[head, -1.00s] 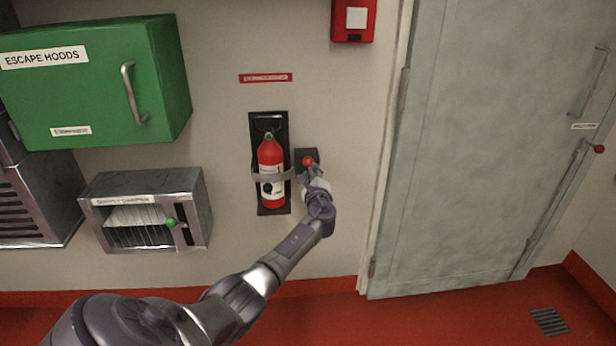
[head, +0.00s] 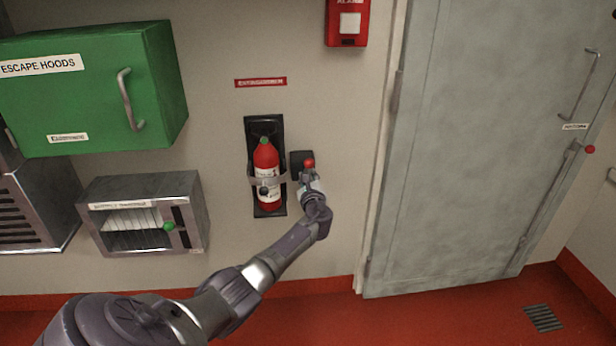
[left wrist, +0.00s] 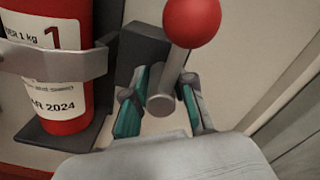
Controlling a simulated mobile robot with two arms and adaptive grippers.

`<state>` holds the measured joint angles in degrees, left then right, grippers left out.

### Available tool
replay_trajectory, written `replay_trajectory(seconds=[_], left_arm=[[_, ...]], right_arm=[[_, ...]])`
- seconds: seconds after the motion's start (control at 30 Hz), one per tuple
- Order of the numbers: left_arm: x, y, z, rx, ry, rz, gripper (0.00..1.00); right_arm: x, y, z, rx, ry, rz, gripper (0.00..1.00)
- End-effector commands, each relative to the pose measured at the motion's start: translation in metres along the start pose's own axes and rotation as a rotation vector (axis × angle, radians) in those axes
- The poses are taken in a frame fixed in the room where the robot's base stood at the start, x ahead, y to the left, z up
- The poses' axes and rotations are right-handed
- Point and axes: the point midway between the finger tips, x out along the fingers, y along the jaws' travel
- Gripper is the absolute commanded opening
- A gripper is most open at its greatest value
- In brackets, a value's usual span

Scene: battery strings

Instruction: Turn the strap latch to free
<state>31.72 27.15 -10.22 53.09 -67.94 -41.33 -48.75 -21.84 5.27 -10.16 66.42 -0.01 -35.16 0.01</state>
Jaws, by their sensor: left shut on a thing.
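The strap latch is a grey lever with a red ball knob (head: 308,163), mounted on a dark plate (head: 299,158) right of the red extinguisher (head: 267,185). In the left wrist view the knob (left wrist: 192,20) stands up and to the right of the round grey pivot end (left wrist: 160,104). A grey strap (left wrist: 55,64) runs across the extinguisher's front. My left gripper (left wrist: 160,110) is shut on the latch lever, with teal-padded fingers on either side of it. In the head view the gripper partly hides the lever. My right gripper is not in view.
A green escape hoods cabinet (head: 95,90) and a metal box with a green knob (head: 168,227) are on the wall at left. A red alarm box (head: 347,22) is above. A grey door (head: 460,150) is at right.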

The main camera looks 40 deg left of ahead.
Motion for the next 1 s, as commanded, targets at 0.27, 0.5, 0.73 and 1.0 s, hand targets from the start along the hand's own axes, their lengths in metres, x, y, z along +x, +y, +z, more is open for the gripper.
replay_trajectory(seconds=[0.27,0.5,0.73,1.0], left_arm=[[-0.002,0.002,-0.005,0.001,0.007,0.003,0.50],[-0.001,0.001,-0.002,-0.001,0.004,0.001,0.50],[-0.016,0.001,-0.003,-0.002,0.004,-0.002,0.50],[-0.070,0.001,-0.004,-0.002,0.006,-0.001,0.50]], right_arm=[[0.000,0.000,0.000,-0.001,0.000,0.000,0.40],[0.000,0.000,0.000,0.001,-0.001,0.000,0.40],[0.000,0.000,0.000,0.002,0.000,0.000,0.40],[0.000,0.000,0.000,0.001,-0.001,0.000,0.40]])
